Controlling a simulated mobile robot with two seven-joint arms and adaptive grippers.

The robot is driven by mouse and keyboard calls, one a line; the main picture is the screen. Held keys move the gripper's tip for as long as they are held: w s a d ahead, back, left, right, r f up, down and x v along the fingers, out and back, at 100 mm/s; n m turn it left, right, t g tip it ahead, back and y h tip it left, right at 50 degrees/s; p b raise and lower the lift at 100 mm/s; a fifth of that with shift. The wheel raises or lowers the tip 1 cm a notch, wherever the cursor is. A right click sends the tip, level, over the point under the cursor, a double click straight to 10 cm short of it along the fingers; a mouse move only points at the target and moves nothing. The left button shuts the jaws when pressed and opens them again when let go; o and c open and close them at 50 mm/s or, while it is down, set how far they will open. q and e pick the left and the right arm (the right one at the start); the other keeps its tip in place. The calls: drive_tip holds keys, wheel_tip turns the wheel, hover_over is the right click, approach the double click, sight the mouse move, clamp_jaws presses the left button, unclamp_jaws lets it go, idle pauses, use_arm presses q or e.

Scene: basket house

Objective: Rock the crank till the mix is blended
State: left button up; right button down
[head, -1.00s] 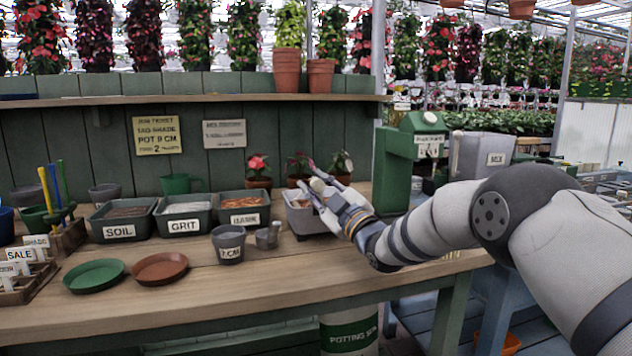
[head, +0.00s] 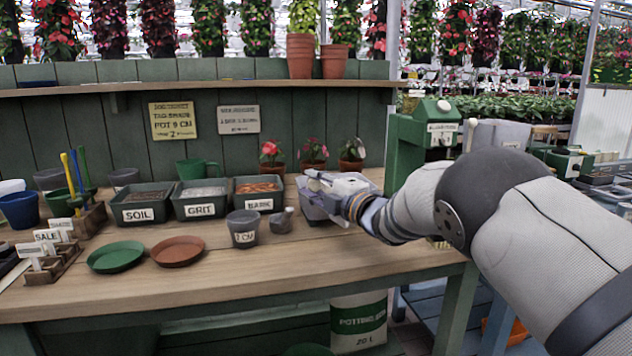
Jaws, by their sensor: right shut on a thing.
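A grey mixing tub (head: 313,208) stands on the wooden bench, right of the bark tray. My right gripper (head: 318,181) is over its top, fingers pointing left, shut on what looks like the crank. The crank itself is mostly hidden by the fingers and wrist. The mix inside the tub is too small and covered to judge. My left gripper is out of view.
Trays of soil (head: 139,214), grit (head: 199,208) and bark (head: 259,204) stand left of the tub. A labelled grey cup (head: 243,238) and small scoop (head: 281,224) are close by. Potted flowers (head: 313,154) stand behind, a green dispenser (head: 408,134) to the right. Bench front is clear.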

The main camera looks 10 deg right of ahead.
drive_tip(key=shift+w+d+r, duration=0.1)
drive_tip(key=shift+d+r, duration=0.25)
drive_tip(key=shift+d, duration=0.05)
drive_tip(key=c, duration=1.5)
unclamp_jaws()
drive_tip(key=shift+o, duration=1)
drive_tip(key=shift+w+d+f, duration=0.1)
drive_tip(key=shift+f, duration=0.1)
drive_tip(key=shift+a, duration=0.2)
drive_tip(key=shift+s+d+f, duration=0.1)
drive_tip(key=shift+s+d, duration=0.05)
drive_tip(key=shift+s, duration=0.2)
drive_tip(key=v, duration=1.1)
drive_tip(key=shift+s, duration=0.2)
